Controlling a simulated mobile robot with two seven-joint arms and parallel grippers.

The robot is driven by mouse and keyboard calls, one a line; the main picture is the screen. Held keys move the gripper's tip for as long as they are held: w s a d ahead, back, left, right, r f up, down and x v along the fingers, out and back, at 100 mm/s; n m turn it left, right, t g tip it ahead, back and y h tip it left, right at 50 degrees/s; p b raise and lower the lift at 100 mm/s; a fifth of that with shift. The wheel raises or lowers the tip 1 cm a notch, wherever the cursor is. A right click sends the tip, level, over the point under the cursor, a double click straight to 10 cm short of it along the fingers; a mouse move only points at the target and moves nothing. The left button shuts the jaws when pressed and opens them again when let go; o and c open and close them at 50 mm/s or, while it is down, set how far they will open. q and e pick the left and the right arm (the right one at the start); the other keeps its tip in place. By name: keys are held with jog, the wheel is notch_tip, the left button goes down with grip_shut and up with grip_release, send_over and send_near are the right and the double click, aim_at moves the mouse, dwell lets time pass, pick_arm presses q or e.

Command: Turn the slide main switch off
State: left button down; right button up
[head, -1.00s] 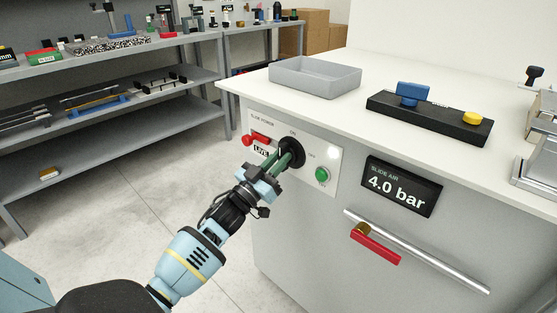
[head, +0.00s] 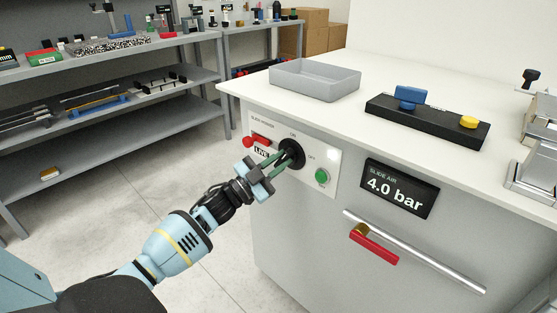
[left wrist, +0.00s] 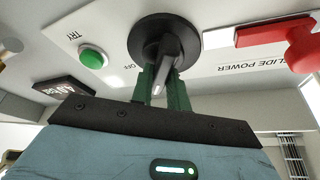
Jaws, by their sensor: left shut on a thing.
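The slide main switch is a black round rotary knob (head: 292,148) on a pale panel, with ON marked above it and OFF to its right. In the left wrist view its black handle (left wrist: 166,62) stands out from the round base. My left gripper (head: 283,160) has its green fingers at the knob. In the left wrist view the fingers (left wrist: 163,84) are shut on the handle, one on each side. The sign to the left of the knob (head: 261,153) reads LIVE. The fingers partly hide the handle in the head view.
A red lever (head: 256,141) sits left of the knob, and a green button (head: 321,176) lower right. A display (head: 399,188) reads 4.0 bar. Below it are a metal rail (head: 440,264) and a red handle (head: 374,249). A grey tray (head: 314,80) stands on the worktop.

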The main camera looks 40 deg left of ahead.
pick_arm(q)
jog(key=m+g+h+p, duration=0.1)
jog(key=m, duration=0.2)
jog(key=shift+r+m, duration=0.1)
jog(key=shift+m, duration=0.3)
jog(key=m+g+p, duration=0.1)
jog(key=m, duration=0.2)
jog(key=shift+h, duration=0.4)
jog(key=m+g+p, duration=0.1)
jog(key=m, duration=0.2)
jog(key=shift+m+g+p, duration=0.3)
jog(key=shift+m+g, duration=0.1)
jog(key=shift+m+g+p, duration=0.5)
jog(key=shift+m+p, duration=0.1)
jog(key=shift+m, duration=0.6)
jog(key=shift+f, duration=0.2)
jog(key=c, duration=1.4)
grip_release()
jog(key=shift+o, duration=0.2)
